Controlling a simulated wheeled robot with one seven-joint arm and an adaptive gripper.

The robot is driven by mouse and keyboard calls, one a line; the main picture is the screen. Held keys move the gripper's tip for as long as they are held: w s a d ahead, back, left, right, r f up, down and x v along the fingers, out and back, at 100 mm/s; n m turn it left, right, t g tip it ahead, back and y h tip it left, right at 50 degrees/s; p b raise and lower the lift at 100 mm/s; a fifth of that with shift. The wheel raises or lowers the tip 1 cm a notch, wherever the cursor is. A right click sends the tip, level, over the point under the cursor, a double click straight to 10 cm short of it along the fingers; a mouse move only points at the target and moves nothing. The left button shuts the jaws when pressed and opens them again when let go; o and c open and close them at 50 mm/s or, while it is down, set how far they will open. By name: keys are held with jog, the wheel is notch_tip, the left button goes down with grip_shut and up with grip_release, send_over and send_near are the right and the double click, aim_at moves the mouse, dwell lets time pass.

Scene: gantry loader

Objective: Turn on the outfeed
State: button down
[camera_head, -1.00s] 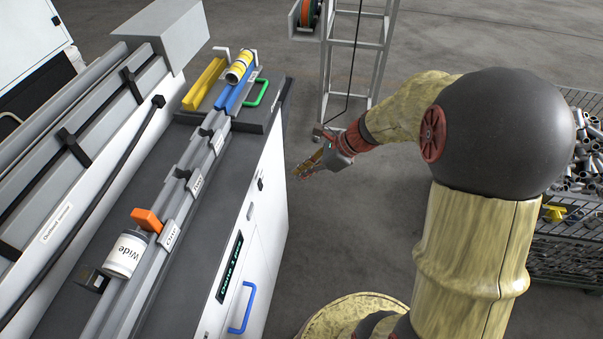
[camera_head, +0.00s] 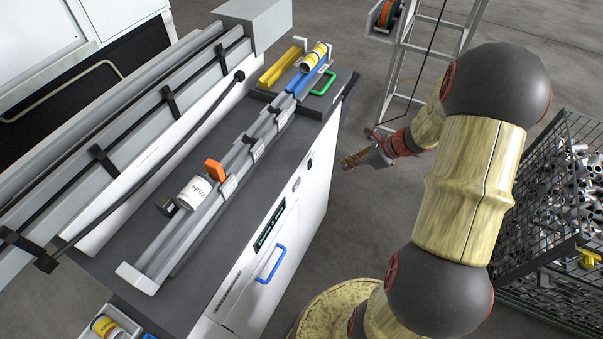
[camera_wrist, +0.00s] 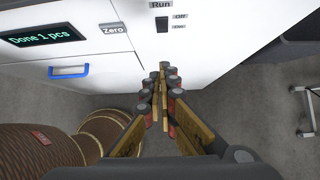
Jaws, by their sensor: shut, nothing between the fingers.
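A black switch (camera_wrist: 162,25) is set in the white cabinet front, with a "Run" label above it and "Off" and "On" labels to its right. In the head view the switch (camera_head: 310,163) is a small dark mark high on the cabinet front; its position cannot be told. My gripper (camera_head: 352,160) is in the air to the right of the cabinet front, apart from it. In the wrist view my gripper (camera_wrist: 164,75) is shut and empty, its fingertips below the switch in the picture.
The cabinet front also has a green display (camera_wrist: 40,33) reading "Done 1 pcs", a "Zero" label (camera_wrist: 114,29) and a blue handle (camera_head: 271,265). A white can (camera_head: 198,192) lies on the rail. A wire basket (camera_head: 560,250) of metal parts stands right. Floor is clear near my gripper.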

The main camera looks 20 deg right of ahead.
aim_at(310, 164)
jog(key=shift+d, duration=0.2)
jog(key=w+a+r+b+x, duration=0.1)
jog(key=x, duration=1.2)
jog(key=shift+w+a+r+b, duration=0.2)
jog(key=shift+w+r+b, duration=0.15)
jog(key=shift+r+b, duration=0.05)
